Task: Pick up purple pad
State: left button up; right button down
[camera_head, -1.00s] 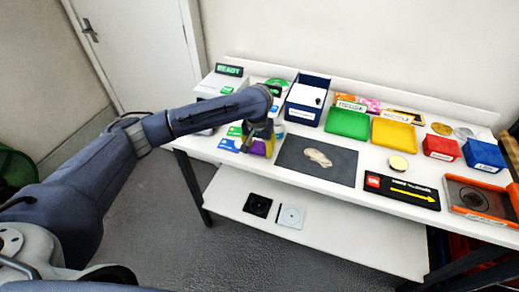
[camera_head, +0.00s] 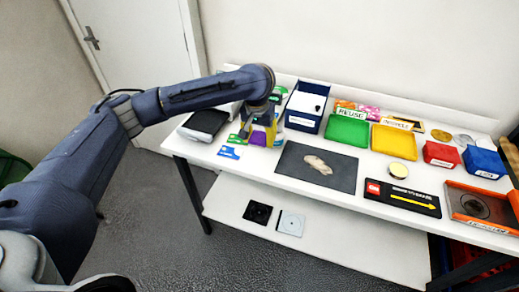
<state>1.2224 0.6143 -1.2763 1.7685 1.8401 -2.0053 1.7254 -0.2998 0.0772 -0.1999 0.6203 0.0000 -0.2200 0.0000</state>
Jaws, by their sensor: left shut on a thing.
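The purple pad (camera_head: 258,138) shows as a small purple patch just below my left gripper (camera_head: 260,122), near the table's left side. My left gripper points down and is shut on the pad; its wrist hides most of the grip. A yellow patch (camera_head: 271,134) shows right beside the purple one; I cannot tell what it belongs to. My right gripper is not in view.
Blue and green cards (camera_head: 229,152) lie left of the pad, and a black flat item (camera_head: 206,121) lies farther left. A blue bin (camera_head: 306,104) stands close right of the gripper. A dark mat (camera_head: 317,166), green tray (camera_head: 347,130) and yellow tray (camera_head: 393,140) lie to the right.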

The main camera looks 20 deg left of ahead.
aim_at(260, 136)
pick_arm(q)
notch_tip(260, 136, up, 12)
jog(key=shift+f, duration=0.25)
dwell(0.3)
